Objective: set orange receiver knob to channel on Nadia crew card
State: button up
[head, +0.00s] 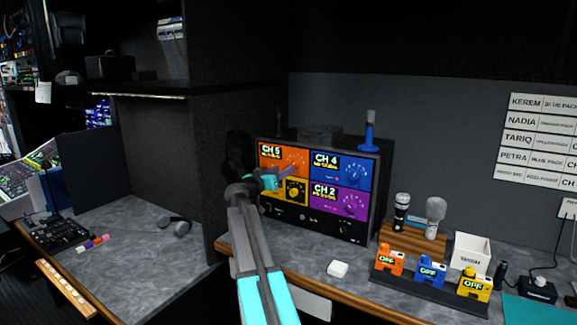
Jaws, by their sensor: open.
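The receiver rack (378,195) stands on the desk with four coloured panels. The orange receiver (269,168) at its upper left reads CH 5. I cannot tell whether the fingers touch the knob. The blue receiver (327,175) reads CH 4 and the purple receiver (325,200) reads CH 2. The yellow receiver (295,191) is partly hidden by my arm. The Nadia crew card (521,121) is on the right wall; its small print is unreadable and its right end is cut off.
Orange (390,261), blue (431,270) and yellow (474,284) packs reading OFF stand on a dark tray. Two microphones (435,216) stand behind them. A white block (338,269) lies in front. The left desk is mostly clear.

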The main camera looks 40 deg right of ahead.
aim_at(293, 164)
jog(key=shift+p+x, duration=0.8)
jog(key=shift+x, duration=2.55)
jog(key=c, duration=1.1)
jog(key=shift+a+f, duration=0.1)
jog(key=shift+a, duration=0.1)
jog(key=shift+o, duration=0.2)
jog(key=shift+d, duration=0.1)
